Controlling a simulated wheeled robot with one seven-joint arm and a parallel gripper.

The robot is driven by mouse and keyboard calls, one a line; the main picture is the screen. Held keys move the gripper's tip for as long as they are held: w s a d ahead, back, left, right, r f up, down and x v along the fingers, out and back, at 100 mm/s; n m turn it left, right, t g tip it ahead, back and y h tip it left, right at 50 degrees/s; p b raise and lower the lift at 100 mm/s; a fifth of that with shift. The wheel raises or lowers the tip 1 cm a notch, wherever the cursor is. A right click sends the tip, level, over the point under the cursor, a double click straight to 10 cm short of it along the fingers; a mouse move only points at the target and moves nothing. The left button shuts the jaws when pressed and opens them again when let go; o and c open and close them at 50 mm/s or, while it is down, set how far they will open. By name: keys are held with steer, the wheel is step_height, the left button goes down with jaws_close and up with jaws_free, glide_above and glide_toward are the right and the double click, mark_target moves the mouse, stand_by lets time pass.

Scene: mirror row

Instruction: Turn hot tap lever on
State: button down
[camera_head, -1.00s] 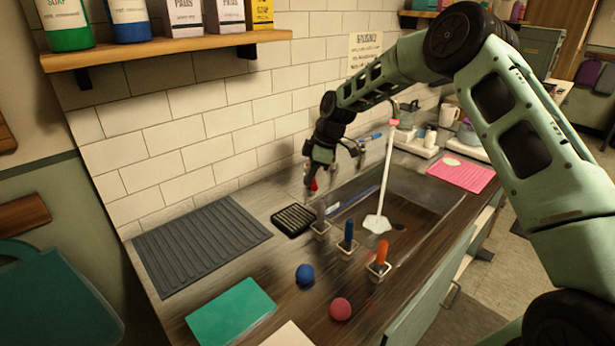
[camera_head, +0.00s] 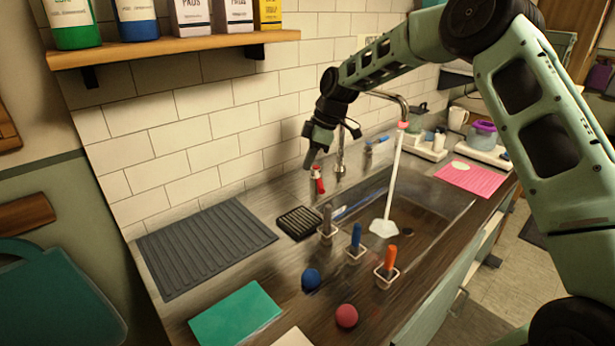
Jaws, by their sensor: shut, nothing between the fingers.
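The hot tap lever (camera_head: 318,182) is red and stands on the counter by the tiled wall, left of the sink. My gripper (camera_head: 309,166) is shut and empty, pointing down just above and slightly left of the red lever. I cannot tell whether it touches the lever. The curved metal spout (camera_head: 390,97) rises behind my arm and ends in a pink tip. A white column (camera_head: 394,180), looking like running water, drops from that tip to a white patch in the sink (camera_head: 430,215).
Small holders with a blue handle (camera_head: 356,237) and an orange handle (camera_head: 391,260) stand at the sink's front left. A black rack (camera_head: 300,222), grey drying mat (camera_head: 205,246), blue ball (camera_head: 311,279) and red ball (camera_head: 346,316) lie on the counter. A shelf (camera_head: 170,47) hangs above.

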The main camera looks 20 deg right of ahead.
steer(key=shift+v, duration=2.3)
